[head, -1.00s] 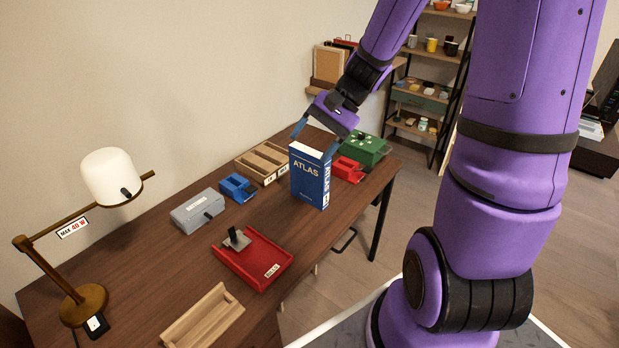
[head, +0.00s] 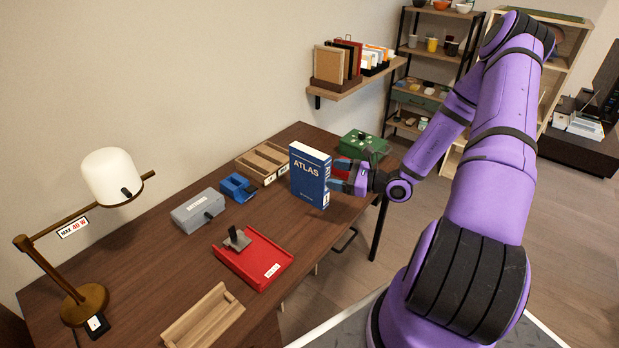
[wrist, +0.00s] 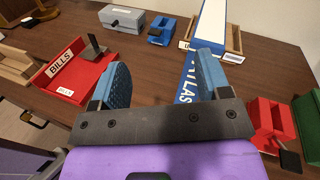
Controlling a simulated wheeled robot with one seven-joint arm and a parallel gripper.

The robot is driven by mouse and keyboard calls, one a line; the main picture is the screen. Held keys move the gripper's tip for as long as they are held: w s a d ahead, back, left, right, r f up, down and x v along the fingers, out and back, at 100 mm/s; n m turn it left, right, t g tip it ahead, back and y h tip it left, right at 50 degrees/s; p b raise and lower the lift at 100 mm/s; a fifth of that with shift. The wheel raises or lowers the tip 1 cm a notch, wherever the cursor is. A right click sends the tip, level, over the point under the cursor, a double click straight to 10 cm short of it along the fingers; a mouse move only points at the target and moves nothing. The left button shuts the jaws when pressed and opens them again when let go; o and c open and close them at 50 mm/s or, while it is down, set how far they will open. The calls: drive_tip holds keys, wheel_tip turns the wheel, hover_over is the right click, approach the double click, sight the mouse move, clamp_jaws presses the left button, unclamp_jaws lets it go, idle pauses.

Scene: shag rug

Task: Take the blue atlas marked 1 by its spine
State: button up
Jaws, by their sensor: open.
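The blue atlas (head: 308,178) stands upright on the desk, with white "ATLAS" lettering on its cover and its narrow spine facing right. In the wrist view the atlas (wrist: 190,72) shows its white page top and part of its lettered cover, partly hidden behind the right finger. My gripper (head: 336,178) is open, close to the right of the spine in the head view. In the wrist view my gripper (wrist: 163,72) has its two blue fingers spread. I cannot tell whether they touch the atlas. The mark on the spine is too small to read.
A red open-front box (head: 342,164) and a green box (head: 362,145) are close behind my gripper. A wooden divided tray (head: 262,162) and a blue holder (head: 236,187) stand left of the atlas. A red bills tray (head: 262,268) is nearer; bare desk lies between.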

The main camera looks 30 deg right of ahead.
sight(319, 175)
drive_tip(key=d+f+m+t+h, duration=0.3)
drive_tip(key=d+f+m+h, duration=0.1)
drive_tip(key=f+m, duration=0.2)
drive_tip(key=shift+h, duration=0.5)
drive_tip(key=x, duration=1)
drive_tip(key=shift+a+f, duration=0.25)
drive_tip(key=shift+f, duration=0.15)
clamp_jaws()
